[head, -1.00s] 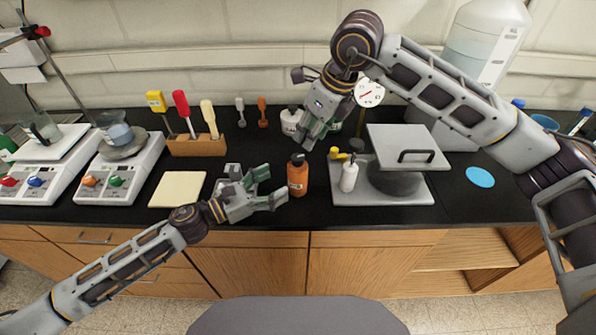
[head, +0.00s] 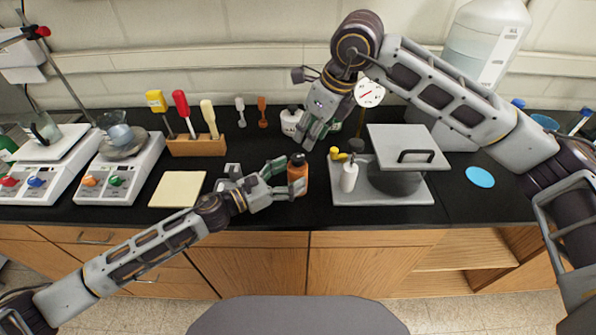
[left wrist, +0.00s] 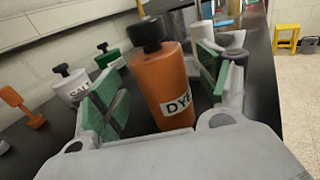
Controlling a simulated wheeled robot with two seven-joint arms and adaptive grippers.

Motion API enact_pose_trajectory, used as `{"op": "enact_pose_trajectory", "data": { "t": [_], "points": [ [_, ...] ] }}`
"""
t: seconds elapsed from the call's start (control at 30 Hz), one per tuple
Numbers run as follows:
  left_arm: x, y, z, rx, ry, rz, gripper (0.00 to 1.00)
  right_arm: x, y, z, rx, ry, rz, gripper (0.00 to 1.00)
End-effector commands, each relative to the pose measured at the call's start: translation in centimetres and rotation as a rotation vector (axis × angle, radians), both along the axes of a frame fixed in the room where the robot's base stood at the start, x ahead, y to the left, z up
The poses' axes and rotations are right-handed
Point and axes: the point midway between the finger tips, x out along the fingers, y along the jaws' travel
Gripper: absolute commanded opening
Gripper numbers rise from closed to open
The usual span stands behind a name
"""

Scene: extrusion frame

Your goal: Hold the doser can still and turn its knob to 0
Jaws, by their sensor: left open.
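An orange can (head: 298,180) with a black knob on top and a label that seems to read "DYE" stands upright on the black bench. In the left wrist view the orange can (left wrist: 168,88) is between the green pads of my left gripper (left wrist: 163,85), with a gap visible on its left side. In the head view my left gripper (head: 285,178) is open at the can. My right gripper (head: 318,133) points down behind the can, near a white can (head: 291,121); its jaw opening is unclear. No scale is readable on the knob.
A white bottle (head: 348,177) and a lidded dark pot (head: 396,180) stand on a grey plate to the right. A green can (left wrist: 109,57) stands behind. A white dial (head: 369,92) is at the back. A pale yellow pad (head: 177,189) lies at left.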

Motion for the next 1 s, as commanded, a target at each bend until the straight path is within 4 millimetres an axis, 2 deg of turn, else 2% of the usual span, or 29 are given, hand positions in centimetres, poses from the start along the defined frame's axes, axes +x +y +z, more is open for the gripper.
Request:
{"op": "enact_pose_trajectory", "data": {
  "t": [0.4,0.87,1.0],
  "points": [
    [1.4,-2.1,0.0,-0.001,0.0,-0.001,0.76,0.0,0.0,0.0,0.0,0.0,0.0,0.36],
    [1.6,-2.4,0.0,-0.001,0.001,-0.001,0.76,0.0,0.0,0.0,0.0,0.0,0.0,0.36],
    [1.6,-2.4,0.0,-0.001,0.001,-0.001,0.58,0.0,0.0,0.0,0.0,0.0,0.0,0.36]
  ]
}}
